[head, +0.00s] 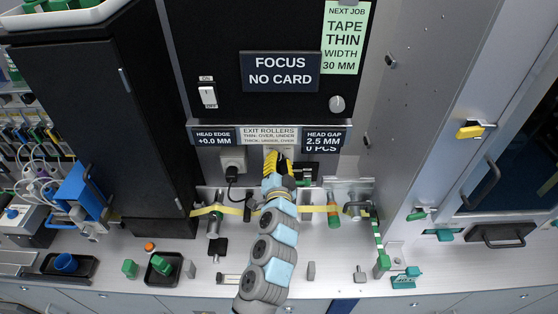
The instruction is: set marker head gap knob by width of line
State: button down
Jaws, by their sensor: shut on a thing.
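The green job card (345,38) at the top reads "NEXT JOB TAPE THIN WIDTH 30 MM". The head gap display (323,137) reads 2.5 MM, with 0 PCS beneath it. The head edge display (213,137) reads +0.0 MM. A yellow strip (319,210) runs across the bench, past rollers on both sides of my arm. My gripper (277,160), yellow and black, reaches up to the marker head below the exit rollers sign. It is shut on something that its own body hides. I cannot make out the head gap knob there.
A black panel carries a focus sign (280,71) reading "NO CARD", a switch (208,95) and a round knob (337,104). A tall black cabinet (105,110) stands at left. Green blocks (130,268) and a black tray (151,279) sit at the bench's front left.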

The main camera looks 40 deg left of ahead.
jog(key=shift+f, duration=0.1)
jog(key=c, duration=0.7)
grip_release()
jog(key=shift+c, duration=0.2)
jog(key=v, duration=1.2)
